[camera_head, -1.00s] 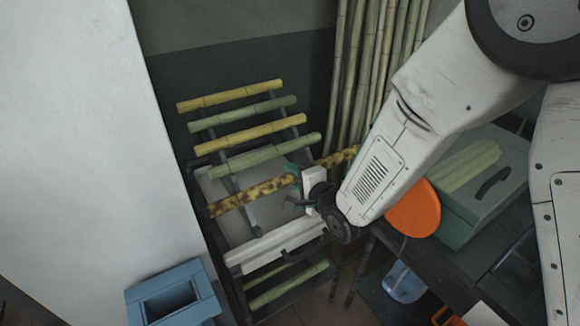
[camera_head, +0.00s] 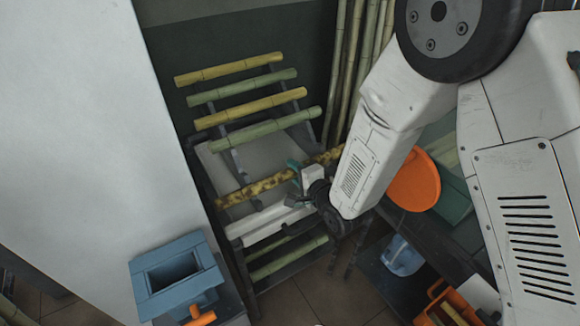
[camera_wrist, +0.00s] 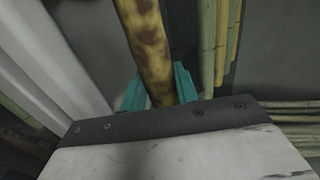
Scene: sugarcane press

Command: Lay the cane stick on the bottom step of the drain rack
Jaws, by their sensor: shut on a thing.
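The cane stick (camera_head: 262,187) is yellow with dark brown blotches. My gripper (camera_head: 297,182) is shut on it toward its right end, and the stick slants across the front of the drain rack (camera_head: 237,163). In the wrist view the stick (camera_wrist: 147,45) runs away between the teal fingers. The rack is dark and stair-like, with several yellow and green canes on its upper steps. The stick is below the lowest green cane (camera_head: 265,131) there, just above a white trough (camera_head: 265,227). I cannot tell whether it touches the rack.
A white wall or panel (camera_head: 70,130) stands left of the rack. Tall canes (camera_head: 345,75) lean behind my arm. An orange disc (camera_head: 415,182) and a green box (camera_head: 458,195) are at the right. A blue hollow block (camera_head: 170,275) is at the front left.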

